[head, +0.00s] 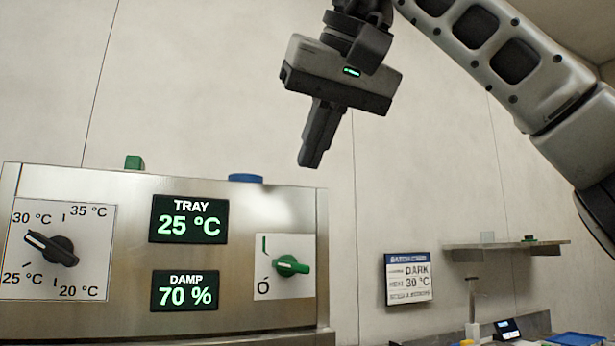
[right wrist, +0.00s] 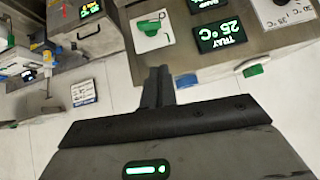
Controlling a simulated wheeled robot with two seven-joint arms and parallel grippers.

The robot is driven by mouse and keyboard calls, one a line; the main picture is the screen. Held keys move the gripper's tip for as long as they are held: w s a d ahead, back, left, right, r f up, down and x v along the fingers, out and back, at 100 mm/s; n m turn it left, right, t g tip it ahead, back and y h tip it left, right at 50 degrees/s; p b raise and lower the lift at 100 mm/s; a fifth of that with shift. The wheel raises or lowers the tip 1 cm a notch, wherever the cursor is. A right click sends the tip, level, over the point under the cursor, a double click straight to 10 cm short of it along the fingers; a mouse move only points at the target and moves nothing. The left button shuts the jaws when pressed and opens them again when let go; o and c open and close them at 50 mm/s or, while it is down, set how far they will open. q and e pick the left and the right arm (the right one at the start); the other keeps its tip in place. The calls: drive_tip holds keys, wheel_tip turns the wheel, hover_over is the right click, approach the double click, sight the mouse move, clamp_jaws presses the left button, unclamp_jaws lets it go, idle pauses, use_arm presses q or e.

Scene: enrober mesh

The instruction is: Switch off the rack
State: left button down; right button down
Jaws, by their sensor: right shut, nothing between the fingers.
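The rack is a steel cabinet (head: 120,250) at the lower left of the head view, with TRAY 25 °C (head: 189,219) and DAMP 70 % (head: 185,290) displays lit. On its right, a green rotary switch (head: 291,266) sits on a white plate marked I above and O below; its handle lies about level. The switch also shows in the right wrist view (right wrist: 149,25). A black dial (head: 50,249) at the left has its white mark toward the upper left, near 30 °C. My right gripper (head: 308,162) is shut and empty, in the air above the cabinet's right end. My left gripper is out of view.
A green block (head: 134,162) and a blue round piece (head: 246,178) are on the cabinet's top. A wall card (head: 408,278) reads DARK 30 °C. A shelf (head: 505,248) and a lower bench with small items are at the right. Space in front of the switch looks clear.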

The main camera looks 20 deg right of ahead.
drive_tip(key=b, duration=0.2)
hover_over(280, 259)
drive_tip(key=s+d, duration=0.1)
wheel_tip(280, 259, down, 7)
drive_tip(key=shift+r, duration=0.15)
wheel_tip(280, 259, down, 2)
drive_tip(key=shift+s+f+b, duration=0.15)
drive_tip(key=shift+b, duration=0.2)
drive_tip(key=shift+a+f, duration=0.1)
drive_tip(key=shift+f, duration=0.35)
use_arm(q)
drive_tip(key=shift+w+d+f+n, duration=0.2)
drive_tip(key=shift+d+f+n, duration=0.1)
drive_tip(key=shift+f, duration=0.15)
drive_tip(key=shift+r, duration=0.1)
